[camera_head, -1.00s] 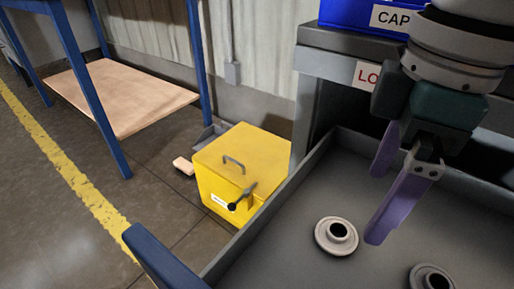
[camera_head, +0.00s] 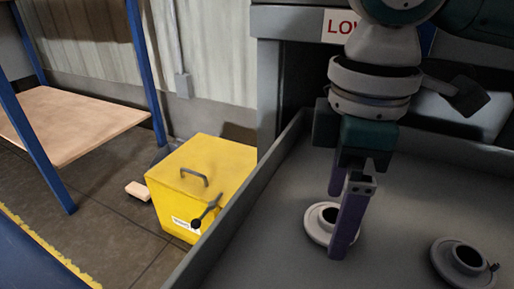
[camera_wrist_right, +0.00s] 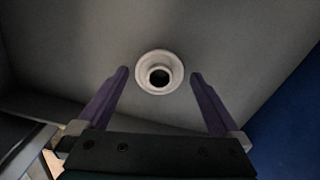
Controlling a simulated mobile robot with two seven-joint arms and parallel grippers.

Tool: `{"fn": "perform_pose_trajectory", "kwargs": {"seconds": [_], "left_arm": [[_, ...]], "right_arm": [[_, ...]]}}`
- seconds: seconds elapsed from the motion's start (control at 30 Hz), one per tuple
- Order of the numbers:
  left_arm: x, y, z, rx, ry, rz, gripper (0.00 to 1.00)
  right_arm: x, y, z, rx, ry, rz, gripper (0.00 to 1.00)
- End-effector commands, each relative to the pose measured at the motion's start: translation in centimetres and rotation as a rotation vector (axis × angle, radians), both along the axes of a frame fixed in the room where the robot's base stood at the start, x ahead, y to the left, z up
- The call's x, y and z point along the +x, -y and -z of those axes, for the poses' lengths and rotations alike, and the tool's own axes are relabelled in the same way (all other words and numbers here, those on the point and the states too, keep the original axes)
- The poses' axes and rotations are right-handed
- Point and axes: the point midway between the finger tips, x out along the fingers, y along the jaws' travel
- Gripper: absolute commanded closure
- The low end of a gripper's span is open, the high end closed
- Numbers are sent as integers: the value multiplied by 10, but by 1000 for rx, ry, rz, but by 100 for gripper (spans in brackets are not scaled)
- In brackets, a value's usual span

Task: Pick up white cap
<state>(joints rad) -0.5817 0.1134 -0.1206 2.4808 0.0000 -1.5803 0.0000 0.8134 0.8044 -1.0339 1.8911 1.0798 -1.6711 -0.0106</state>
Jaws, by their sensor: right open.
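A white cap (camera_head: 318,231), round and flanged with a dark central hole, lies flat on the grey tray (camera_head: 289,224). It also shows in the right wrist view (camera_wrist_right: 144,78), ahead of and between the fingertips. My right gripper (camera_head: 339,222) is open and empty, pointing down over this cap. One purple finger hides part of the cap in the head view. A second similar cap (camera_head: 450,262) lies to the right on the tray, with a small dark part at its side. My left gripper is out of view.
The tray has a raised rim (camera_head: 240,205) on its left side. A grey frame with a red-lettered label (camera_head: 338,27) stands behind. A yellow box (camera_head: 196,175) and a blue-legged shelf (camera_head: 75,118) are on the left. Tray surface between the caps is clear.

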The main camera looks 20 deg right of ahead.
Motion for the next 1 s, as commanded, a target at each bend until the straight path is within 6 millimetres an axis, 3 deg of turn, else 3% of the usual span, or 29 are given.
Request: {"fn": "perform_pose_trajectory", "kwargs": {"seconds": [0.03, 0.27, 0.9, 1.0], "left_arm": [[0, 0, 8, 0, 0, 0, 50], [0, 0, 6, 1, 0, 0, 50], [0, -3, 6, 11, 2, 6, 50], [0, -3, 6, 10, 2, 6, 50]], "right_arm": [[0, 0, 10, 0, 0, 0, 0], [0, 0, 8, 0, 1, 0, 0], [0, 0, 8, 0, 1, 0, 71], [0, 0, 8, 0, 1, 0, 72]]}}
